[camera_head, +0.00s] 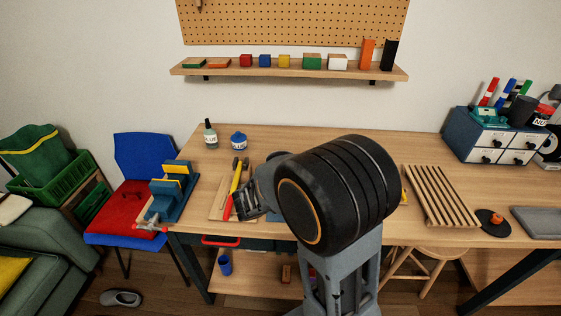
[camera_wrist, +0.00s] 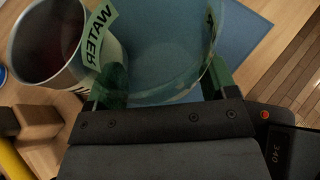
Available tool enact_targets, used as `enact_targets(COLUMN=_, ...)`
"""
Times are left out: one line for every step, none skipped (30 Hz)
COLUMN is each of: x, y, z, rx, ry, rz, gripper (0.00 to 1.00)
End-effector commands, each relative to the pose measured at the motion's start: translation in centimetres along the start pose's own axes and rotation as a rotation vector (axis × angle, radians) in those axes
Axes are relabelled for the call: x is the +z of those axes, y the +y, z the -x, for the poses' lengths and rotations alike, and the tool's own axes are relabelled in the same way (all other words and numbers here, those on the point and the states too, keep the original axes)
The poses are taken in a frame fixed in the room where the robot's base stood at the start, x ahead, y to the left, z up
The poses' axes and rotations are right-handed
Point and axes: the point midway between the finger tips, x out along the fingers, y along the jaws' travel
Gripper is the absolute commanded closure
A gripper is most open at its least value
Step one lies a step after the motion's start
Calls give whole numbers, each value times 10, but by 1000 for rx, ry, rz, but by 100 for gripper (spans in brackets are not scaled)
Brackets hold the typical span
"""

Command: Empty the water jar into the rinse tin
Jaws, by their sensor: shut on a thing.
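The water jar (camera_wrist: 165,62) is clear glass with a "WATER" label, and it fills the top middle of the wrist view. My gripper (camera_wrist: 160,85) is shut on the jar, with one green finger on each side of it. I cannot tell how much water is in it. The rinse tin (camera_wrist: 84,74) is a metal can with a dark reddish inside, just left of the jar in the wrist view. The two overlap in the picture, and I cannot tell if they touch. In the head view my arm hides the jar and tin; part of my gripper (camera_head: 248,212) shows.
A blue mat (camera_wrist: 244,32) lies below the jar. A wooden block (camera_wrist: 38,128) and a yellow handle (camera_wrist: 12,160) are at the lower left of the wrist view. On the table (camera_head: 330,142) stand a glue bottle (camera_head: 211,136), a small blue pot (camera_head: 238,142) and a slatted rack (camera_head: 438,196).

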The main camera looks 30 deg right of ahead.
Motion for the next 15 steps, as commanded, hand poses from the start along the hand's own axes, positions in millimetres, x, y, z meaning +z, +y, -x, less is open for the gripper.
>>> enact_targets(x=3, y=0, z=1, rx=0, ry=-1, rz=-1, gripper=64)
enact_targets(x=4, y=0, z=2, rx=0, ry=-1, rz=-1, gripper=64)
enact_targets(x=6, y=0, z=3, rx=0, ry=-1, rz=-1, gripper=64)
enact_targets(x=8, y=0, z=4, rx=0, ry=-1, rz=-1, gripper=64)
enact_targets(x=10, y=0, z=5, rx=0, ry=-1, rz=-1, gripper=64)
enact_targets(x=14, y=0, z=7, rx=0, ry=-1, rz=-1, gripper=64)
enact_targets(x=16, y=0, z=8, rx=0, ry=-1, rz=-2, gripper=64)
enact_targets(x=19, y=0, z=10, rx=1, ry=-1, rz=-2, gripper=64)
enact_targets(x=23, y=0, z=11, rx=0, ry=-1, rz=-2, gripper=64)
enact_targets(x=26, y=0, z=13, rx=1, ry=-1, rz=-2, gripper=64)
enact_targets(x=29, y=0, z=14, rx=0, ry=-1, rz=-2, gripper=64)
enact_targets(x=32, y=0, z=16, rx=0, ry=-1, rz=-2, gripper=64)
enact_targets(x=35, y=0, z=18, rx=0, ry=-1, rz=-2, gripper=64)
enact_targets(x=38, y=0, z=19, rx=0, ry=-1, rz=-2, gripper=64)
enact_targets(x=41, y=0, z=21, rx=0, ry=-1, rz=-2, gripper=64)
